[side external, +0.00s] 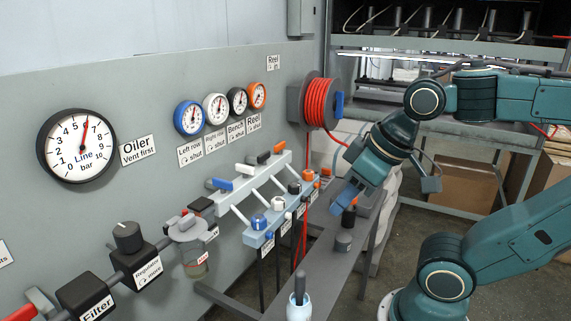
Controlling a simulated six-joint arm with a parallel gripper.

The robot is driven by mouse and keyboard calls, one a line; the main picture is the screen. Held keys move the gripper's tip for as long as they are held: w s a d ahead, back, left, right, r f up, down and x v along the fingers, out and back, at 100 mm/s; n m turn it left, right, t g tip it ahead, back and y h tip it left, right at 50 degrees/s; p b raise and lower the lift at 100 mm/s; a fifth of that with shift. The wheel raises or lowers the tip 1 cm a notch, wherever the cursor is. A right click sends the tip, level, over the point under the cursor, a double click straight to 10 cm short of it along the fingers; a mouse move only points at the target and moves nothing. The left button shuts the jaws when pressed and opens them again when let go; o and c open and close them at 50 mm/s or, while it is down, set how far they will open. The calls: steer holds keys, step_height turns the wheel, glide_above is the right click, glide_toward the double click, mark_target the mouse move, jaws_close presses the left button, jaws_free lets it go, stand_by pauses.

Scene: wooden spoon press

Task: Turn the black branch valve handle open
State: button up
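The black branch valve handle (263,157) sits on the upper row of the wall manifold (262,180), between the white handle (245,169) and the orange handle (280,146). A blue handle (222,184) is at the left end. The black handle is small here, and its exact angle is hard to tell. My gripper (346,194) points down over the grey bench, to the right of the manifold and apart from the black handle. Its fingers are too small and hidden to show whether they are open.
Gauges, including the black-rimmed Bench gauge (237,101), hang above the manifold. A red hose reel (319,102) is on the wall at right. The narrow bench (327,262) holds a dark cylinder (344,240) and a pale blue holder (299,305). The Regulator (140,262) is at left.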

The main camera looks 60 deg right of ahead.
steer(key=w+d+r+m+g, duration=0.1)
steer(key=w+d+r+m, duration=0.25)
steer(key=w, duration=0.35)
steer(key=w+d+r+m+g, duration=0.1)
steer(key=w+d+r+m, duration=0.15)
steer(key=w+r, duration=0.3)
steer(key=w+d+r+m+g, duration=0.1)
steer(key=w+d+r+m, duration=0.2)
steer(key=w, duration=0.5)
steer(key=m+g, duration=0.3)
steer(key=m, duration=0.6)
glide_above(264, 153)
step_height(264, 153, down, 6)
steer(key=shift+a+r, duration=0.15)
steer(key=shift+f, duration=6.9)
